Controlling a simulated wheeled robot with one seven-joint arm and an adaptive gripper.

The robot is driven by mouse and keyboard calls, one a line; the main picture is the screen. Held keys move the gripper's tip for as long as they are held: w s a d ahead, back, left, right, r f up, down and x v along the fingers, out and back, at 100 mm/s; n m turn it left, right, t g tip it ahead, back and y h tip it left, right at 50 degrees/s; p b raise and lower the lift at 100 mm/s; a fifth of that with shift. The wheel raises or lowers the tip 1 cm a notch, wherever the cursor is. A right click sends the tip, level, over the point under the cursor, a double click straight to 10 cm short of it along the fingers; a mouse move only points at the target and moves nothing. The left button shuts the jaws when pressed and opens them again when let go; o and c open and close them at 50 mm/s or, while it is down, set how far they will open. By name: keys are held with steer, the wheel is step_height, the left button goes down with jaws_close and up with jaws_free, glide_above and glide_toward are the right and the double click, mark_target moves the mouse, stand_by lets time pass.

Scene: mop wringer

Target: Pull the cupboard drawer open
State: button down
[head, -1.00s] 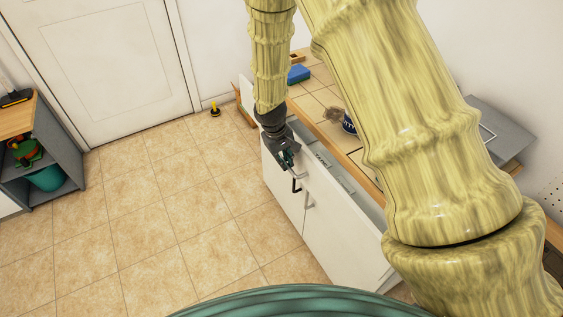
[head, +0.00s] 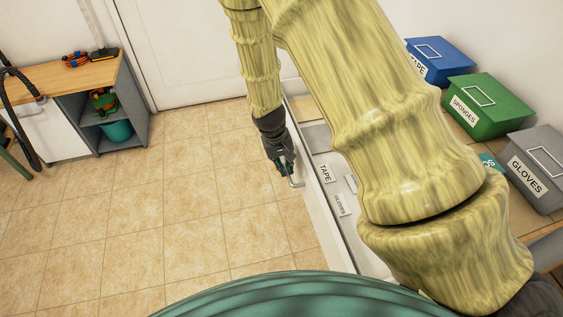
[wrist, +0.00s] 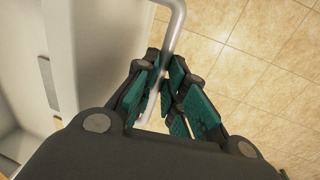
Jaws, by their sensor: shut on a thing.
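The white cupboard drawer (head: 332,232) is open in the head view, its inside showing beside my arm. Inside are labels, one reading TAPE (head: 325,172) and one reading GLOVES (head: 339,204). My gripper (head: 287,170) is at the outer face of the drawer front, shut on the metal bar handle (head: 298,183). In the wrist view, the handle (wrist: 173,35) runs between the green-padded fingers (wrist: 165,92), with the drawer front (wrist: 105,55) to the left. My arm hides part of the drawer and the cupboard behind it.
A blue bin (head: 452,65), a green bin (head: 497,112) labelled SPONGES and a grey bin (head: 540,160) labelled GLOVES stand on the counter at right. A grey shelf unit (head: 135,90) stands far left. The tiled floor (head: 190,215) is clear.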

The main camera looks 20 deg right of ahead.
steer(key=shift+w+a, duration=0.1)
steer(key=shift+a, duration=0.05)
steer(key=c, duration=1.5)
jaws_free()
steer(key=shift+r, duration=0.1)
steer(key=r, duration=0.3)
steer(key=a+r, duration=0.1)
steer(key=r, duration=0.3)
steer(key=a+r, duration=0.1)
steer(key=r, duration=0.3)
steer(key=shift+w+a+r, duration=0.15)
steer(key=shift+r, duration=0.1)
